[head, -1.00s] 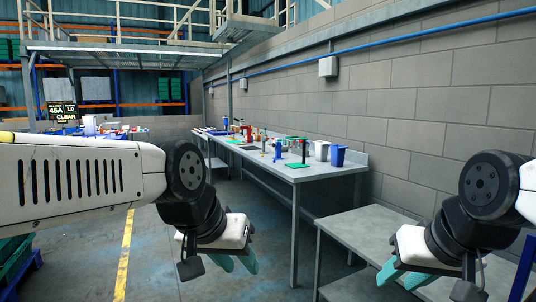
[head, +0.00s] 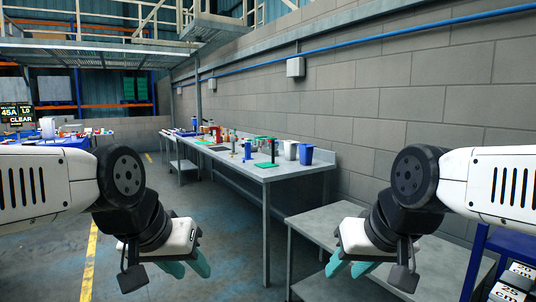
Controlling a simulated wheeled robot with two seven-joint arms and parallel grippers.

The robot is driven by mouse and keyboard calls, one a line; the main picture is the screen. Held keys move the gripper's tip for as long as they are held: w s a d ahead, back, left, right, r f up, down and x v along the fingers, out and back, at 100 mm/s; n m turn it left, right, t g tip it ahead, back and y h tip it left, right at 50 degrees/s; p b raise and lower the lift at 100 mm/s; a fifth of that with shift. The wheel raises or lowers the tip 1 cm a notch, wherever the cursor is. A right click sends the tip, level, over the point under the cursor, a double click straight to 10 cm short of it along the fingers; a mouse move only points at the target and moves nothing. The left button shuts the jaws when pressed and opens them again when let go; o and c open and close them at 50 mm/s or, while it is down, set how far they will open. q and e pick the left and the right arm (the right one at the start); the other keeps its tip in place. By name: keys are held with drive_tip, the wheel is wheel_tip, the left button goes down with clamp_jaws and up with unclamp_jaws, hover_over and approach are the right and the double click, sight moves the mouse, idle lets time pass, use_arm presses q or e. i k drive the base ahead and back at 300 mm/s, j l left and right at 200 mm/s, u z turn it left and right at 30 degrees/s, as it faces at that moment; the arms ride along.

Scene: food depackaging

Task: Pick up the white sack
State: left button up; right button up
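My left gripper (head: 187,267) hangs at the lower left of centre, with teal fingers pointing down and apart, and nothing between them. My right gripper (head: 350,267) hangs over the near left part of a low grey table, its teal fingers also apart and empty. At the bottom right corner, white-and-dark packs marked 25 (head: 508,293) show on a blue frame. They are cut off by the picture edge, and I cannot tell whether one of them is the white sack. No other sack is clear in view.
The low grey table (head: 420,243) looks bare. A long workbench (head: 263,171) with bins, bottles and a green board runs along the block wall. A blue rack (head: 475,262) stands at the right. Open floor with a yellow line (head: 90,262) lies at left.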

sight(290, 146)
drive_tip(key=i+j+u, duration=0.3)
drive_tip(key=i, duration=0.35)
drive_tip(key=i+u, duration=0.3)
drive_tip(key=i, duration=0.3)
drive_tip(key=i+u, duration=0.2)
drive_tip(key=i, duration=0.85)
drive_tip(key=i+u, duration=0.15)
drive_tip(key=i, duration=0.95)
drive_tip(key=i+z, duration=0.25)
drive_tip(key=i, duration=0.3)
drive_tip(key=i+j+z, duration=0.2)
drive_tip(key=i, duration=0.35)
drive_tip(key=i+z, duration=0.25)
drive_tip(key=i, duration=0.25)
drive_tip(key=i+l+z, duration=0.25)
drive_tip(key=z, duration=0.2)
drive_tip(key=i+z, duration=0.85)
drive_tip(key=i, duration=0.1)
